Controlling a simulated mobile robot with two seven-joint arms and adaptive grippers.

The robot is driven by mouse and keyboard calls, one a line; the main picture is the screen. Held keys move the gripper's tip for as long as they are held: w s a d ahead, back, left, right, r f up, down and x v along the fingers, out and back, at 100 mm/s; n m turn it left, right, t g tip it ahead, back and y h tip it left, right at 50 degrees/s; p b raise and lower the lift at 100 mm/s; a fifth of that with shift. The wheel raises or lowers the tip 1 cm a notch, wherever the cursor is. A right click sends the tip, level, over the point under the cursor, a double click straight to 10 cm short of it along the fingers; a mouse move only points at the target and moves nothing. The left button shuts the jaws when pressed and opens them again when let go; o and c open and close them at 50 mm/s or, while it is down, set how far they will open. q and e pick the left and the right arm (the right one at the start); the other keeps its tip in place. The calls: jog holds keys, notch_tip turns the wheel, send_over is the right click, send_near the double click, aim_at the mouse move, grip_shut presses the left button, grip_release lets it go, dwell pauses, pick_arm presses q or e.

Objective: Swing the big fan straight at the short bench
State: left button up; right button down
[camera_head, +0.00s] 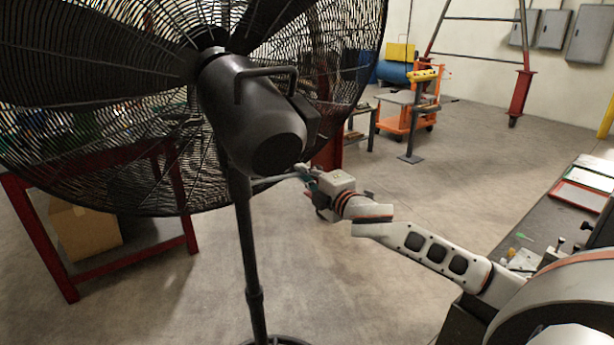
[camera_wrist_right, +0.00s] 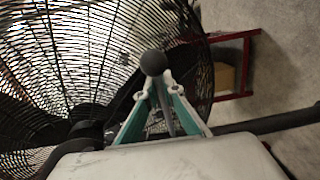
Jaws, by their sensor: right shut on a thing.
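The big fan (camera_head: 268,140) stands close in front of me, its black cage filling the upper left and its motor housing turned toward me. Its dark pole (camera_head: 250,255) runs down to a round base. My right gripper (camera_head: 303,176) is beside the pole, just below the housing. It is shut on a thin handle with a dark ball knob (camera_wrist_right: 153,62), which shows between the fingertips in the right wrist view. My left gripper is not in view. A red-framed bench (camera_head: 62,262) stands behind the fan at left; I cannot tell if it is the short bench.
A cardboard box (camera_head: 85,232) sits under the red-framed bench. An orange cart (camera_head: 398,119) and a small grey-topped stand (camera_head: 410,98) are farther back. A dark worktop (camera_head: 535,222) with a red tray (camera_head: 585,190) is at right. The middle floor is clear.

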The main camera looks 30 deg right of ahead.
jog(key=shift+w+n+y, duration=0.4)
jog(key=shift+w+y, duration=0.2)
jog(key=shift+w, duration=0.1)
jog(key=c, duration=2.2)
grip_release()
jog(key=shift+o, duration=0.2)
jog(key=s+d, duration=0.1)
jog(key=s, duration=1.1)
jog(key=shift+r, duration=0.15)
